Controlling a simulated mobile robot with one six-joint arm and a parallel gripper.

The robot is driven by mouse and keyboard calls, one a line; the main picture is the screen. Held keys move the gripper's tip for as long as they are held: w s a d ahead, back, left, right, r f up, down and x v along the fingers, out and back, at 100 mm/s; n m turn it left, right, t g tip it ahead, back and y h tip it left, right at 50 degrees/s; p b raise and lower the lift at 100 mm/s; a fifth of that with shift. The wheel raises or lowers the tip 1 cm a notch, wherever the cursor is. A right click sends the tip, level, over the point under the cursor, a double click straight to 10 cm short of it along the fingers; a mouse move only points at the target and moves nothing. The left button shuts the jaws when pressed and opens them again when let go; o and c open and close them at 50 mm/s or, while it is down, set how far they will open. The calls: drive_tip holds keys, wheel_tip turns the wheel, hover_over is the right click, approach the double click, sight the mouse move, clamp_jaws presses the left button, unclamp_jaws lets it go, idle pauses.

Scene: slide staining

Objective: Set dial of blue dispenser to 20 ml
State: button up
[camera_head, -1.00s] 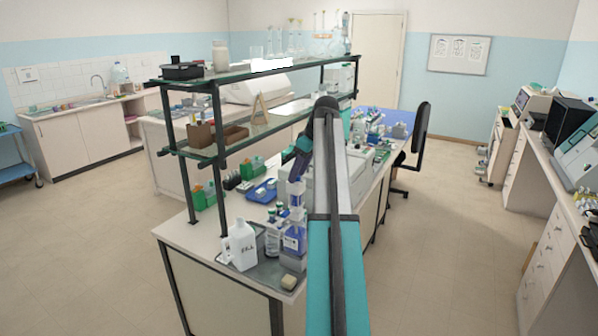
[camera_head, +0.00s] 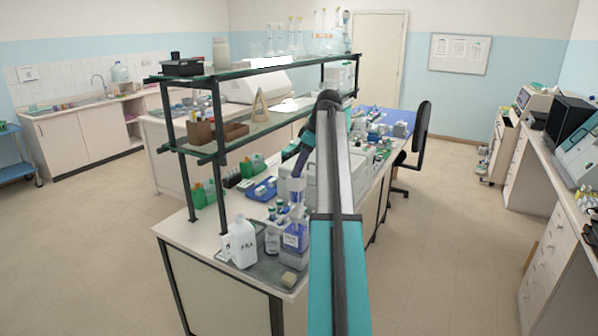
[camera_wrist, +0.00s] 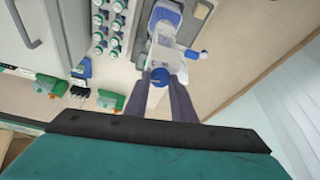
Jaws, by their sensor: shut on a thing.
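The blue dispenser (camera_head: 293,237) stands upright on the grey tray at the near end of the bench, with blue liquid in its bottle. In the wrist view its pale upper body (camera_wrist: 163,45) and blue spout (camera_wrist: 197,54) lie just beyond my fingertips. My gripper (camera_wrist: 161,74) is shut on the blue round dial (camera_wrist: 160,76) at the dispenser's top. In the head view my gripper (camera_head: 297,195) is over the dispenser's top, partly hidden by my arm. The dial's scale cannot be read.
A white jug (camera_head: 243,244) and a small labelled bottle (camera_head: 272,241) stand left of the dispenser on the tray (camera_head: 262,272). A beige block (camera_head: 289,278) lies in front. Several capped vials (camera_wrist: 113,30) stand close by. The shelf rack (camera_head: 222,150) rises to the left.

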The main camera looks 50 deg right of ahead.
drive_tip(key=n+b, duration=0.1)
drive_tip(key=n+y+b, duration=0.1)
drive_tip(key=shift+w+d+f+n, duration=0.15)
drive_tip(key=shift+d+n, duration=0.1)
drive_tip(key=shift+n, duration=0.15)
drive_tip(key=shift+r+n+g+y, duration=0.2)
drive_tip(key=shift+n+g+y, duration=0.15)
drive_tip(key=shift+n, duration=0.35)
drive_tip(key=shift+r+n+g+p, duration=0.15)
drive_tip(key=shift+n+g+p, duration=0.1)
drive_tip(key=shift+n+p, duration=0.75)
drive_tip(key=shift+p, duration=0.05)
drive_tip(key=shift+n+y+p, duration=0.25)
drive_tip(key=shift+n+p, duration=0.05)
drive_tip(key=shift+g, duration=0.3)
drive_tip(key=o, duration=1.1)
drive_tip(key=shift+c, duration=0.2)
drive_tip(key=shift+a+f+m+b, duration=0.1)
drive_tip(key=shift+f+m+b, duration=0.4)
drive_tip(key=shift+b, duration=0.65)
